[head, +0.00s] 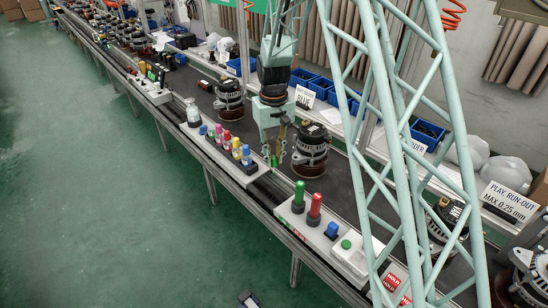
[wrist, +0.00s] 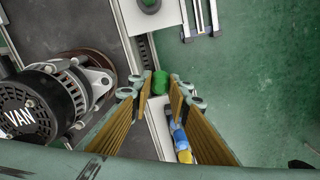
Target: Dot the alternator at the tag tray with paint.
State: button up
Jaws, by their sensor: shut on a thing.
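My gripper (head: 275,147) is over the front edge of the line, shut on a green paint marker (wrist: 160,82). The marker's green end also shows below the fingers in the head view (head: 274,161). It is beside the row of coloured markers, where a yellow one (head: 237,143) and a blue one (head: 246,154) stand closest. An alternator (head: 311,150) stands upright just right of my gripper; it fills the left of the wrist view (wrist: 45,100). Another alternator (head: 447,223) stands farther right, near red HOLD tags (head: 392,282). Which one is at the tag tray is unclear.
A white board with green (head: 298,196) and red (head: 314,208) cylinders stands right of my gripper along the front edge. Another alternator (head: 229,95) is to the left. Blue bins (head: 342,98) line the back. The green floor in front is largely clear.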

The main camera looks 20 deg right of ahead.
jog(key=m, duration=0.1)
jog(key=f+m, duration=0.1)
jog(key=m, duration=0.1)
jog(key=m+b, duration=0.1)
jog(key=shift+w+f+m, duration=0.3)
jog(key=shift+w+f, duration=0.1)
jog(key=shift+a, duration=0.15)
